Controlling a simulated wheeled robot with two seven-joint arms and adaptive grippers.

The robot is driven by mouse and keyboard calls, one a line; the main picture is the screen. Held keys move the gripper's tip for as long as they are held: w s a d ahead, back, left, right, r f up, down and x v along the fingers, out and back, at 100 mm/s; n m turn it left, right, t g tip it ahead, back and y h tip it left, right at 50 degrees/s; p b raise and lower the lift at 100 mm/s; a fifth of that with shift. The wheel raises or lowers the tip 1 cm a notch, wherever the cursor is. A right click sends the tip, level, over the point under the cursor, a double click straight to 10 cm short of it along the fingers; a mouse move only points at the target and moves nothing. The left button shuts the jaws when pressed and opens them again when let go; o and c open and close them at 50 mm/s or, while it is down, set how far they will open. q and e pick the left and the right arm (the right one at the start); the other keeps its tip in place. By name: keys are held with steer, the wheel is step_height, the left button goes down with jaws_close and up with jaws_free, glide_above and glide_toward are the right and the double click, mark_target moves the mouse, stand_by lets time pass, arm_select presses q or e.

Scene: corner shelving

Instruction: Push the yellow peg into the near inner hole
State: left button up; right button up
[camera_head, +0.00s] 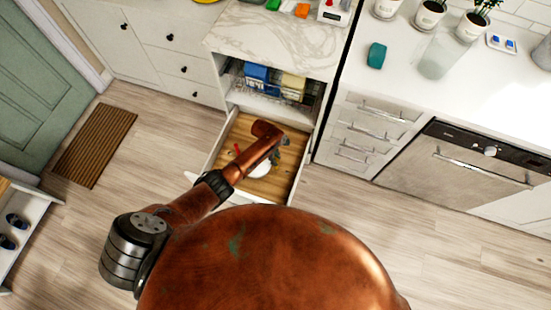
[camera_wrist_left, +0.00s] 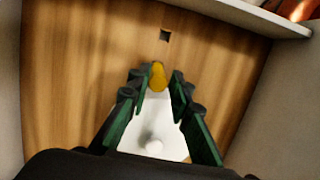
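My left gripper (camera_wrist_left: 160,80) points down over the wooden floor of the open drawer (camera_wrist_left: 75,60), its two dark green fingers close around the yellow peg (camera_wrist_left: 158,76). It appears shut on the peg, whose lower end I cannot see well. A dark square hole (camera_wrist_left: 165,35) shows in the wood beyond the peg in the left wrist view. In the head view my left arm reaches into the drawer (camera_head: 283,190); the fingertips and peg are hard to make out there. My right gripper is not in view.
A white thing with a knob (camera_wrist_left: 153,147) lies below the fingers. The drawer's side walls stand close around the hand. A shelf with a blue box (camera_head: 256,74) and a marble counter (camera_head: 260,45) are above it. Open floor lies left, with a brown mat (camera_head: 95,145).

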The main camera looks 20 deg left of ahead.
arm_select(q)
steer(key=o, duration=0.4)
steer(key=shift+c, duration=0.2)
steer(key=v, duration=1.2)
